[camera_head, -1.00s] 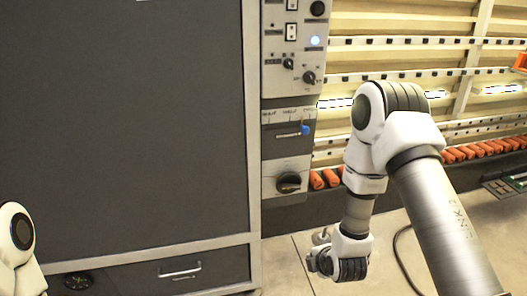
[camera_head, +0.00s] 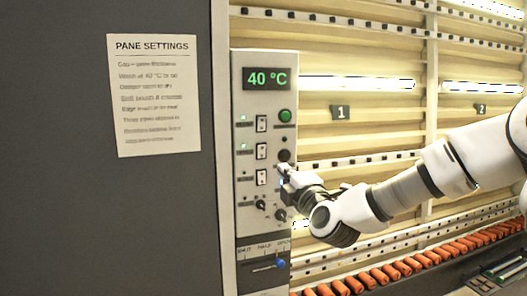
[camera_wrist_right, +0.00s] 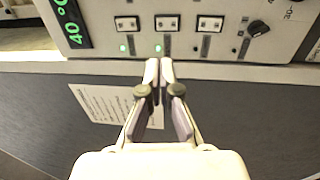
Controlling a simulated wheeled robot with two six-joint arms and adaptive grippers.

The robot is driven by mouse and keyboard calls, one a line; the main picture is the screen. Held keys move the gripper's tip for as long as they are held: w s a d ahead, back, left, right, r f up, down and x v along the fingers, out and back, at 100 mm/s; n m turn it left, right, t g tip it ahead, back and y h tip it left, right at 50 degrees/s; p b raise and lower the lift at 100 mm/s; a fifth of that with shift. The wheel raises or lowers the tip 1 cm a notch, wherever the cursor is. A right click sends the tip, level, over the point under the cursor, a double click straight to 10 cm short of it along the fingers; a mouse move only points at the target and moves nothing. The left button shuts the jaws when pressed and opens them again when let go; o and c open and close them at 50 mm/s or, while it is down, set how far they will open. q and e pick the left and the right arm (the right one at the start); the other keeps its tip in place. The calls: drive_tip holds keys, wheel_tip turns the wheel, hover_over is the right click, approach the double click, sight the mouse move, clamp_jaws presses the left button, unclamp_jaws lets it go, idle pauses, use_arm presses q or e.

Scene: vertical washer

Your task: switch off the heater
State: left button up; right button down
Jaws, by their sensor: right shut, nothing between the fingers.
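The grey control panel (camera_head: 240,80) has a green display (camera_head: 268,78) reading 40 °C. Below it is a column of three rocker switches: top (camera_head: 262,123), middle (camera_head: 261,150) and bottom (camera_head: 261,177). The lamps beside the top and middle switches glow green; the bottom one's looks dark. I cannot read which label is the heater's. My right gripper (camera_head: 283,172) is shut and empty, at the panel's right side near the bottom switch. In the right wrist view its closed fingertips (camera_wrist_right: 160,64) point towards the middle switch (camera_wrist_right: 167,23); contact is not clear. My left gripper is out of view.
A green button (camera_head: 285,116) and a dark button (camera_head: 284,155) sit right of the switches. Small knobs (camera_head: 261,204) and a blue-tipped slider (camera_head: 279,264) are lower. A paper notice (camera_head: 155,95) hangs left. Orange rollers (camera_head: 400,268) line the right.

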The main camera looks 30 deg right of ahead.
drive_tip(key=b, duration=0.9)
approach(261, 149)
drive_tip(key=p+x, duration=0.4)
drive_tip(key=x, duration=0.2)
drive_tip(key=shift+w+d+r, duration=0.2)
drive_tip(key=shift+w, duration=0.15)
drive_tip(key=shift+w+f, duration=0.1)
drive_tip(key=shift+w, duration=0.2)
